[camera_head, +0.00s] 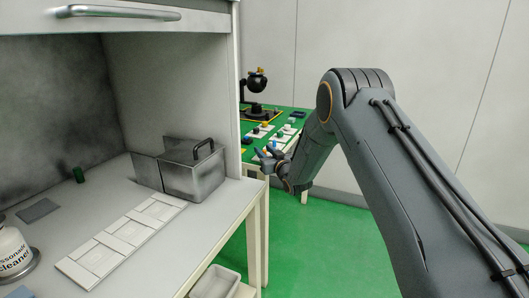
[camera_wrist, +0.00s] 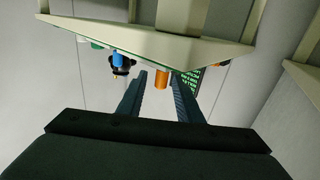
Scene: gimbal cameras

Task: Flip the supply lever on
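I cannot pick out the supply lever with certainty. The green-topped table (camera_head: 285,113) at the back carries several small controls, too small to tell apart in the head view. My gripper (camera_head: 264,158) is at its front edge. In the wrist view my gripper (camera_wrist: 157,74) has its two fingers apart with nothing held between them. An orange cylinder (camera_wrist: 160,82) shows beyond and between the fingertips. A blue part (camera_wrist: 118,59) and a black round part (camera_wrist: 121,70) are just left of them. Whether any finger touches these parts cannot be told.
A dark panel with green text (camera_wrist: 188,78) shows by the right finger. A black gimbal camera (camera_head: 257,82) stands on the green table. The near white bench (camera_head: 130,255) holds a metal box (camera_head: 190,175), white tiles (camera_head: 122,238) and a cleaner container (camera_head: 14,252).

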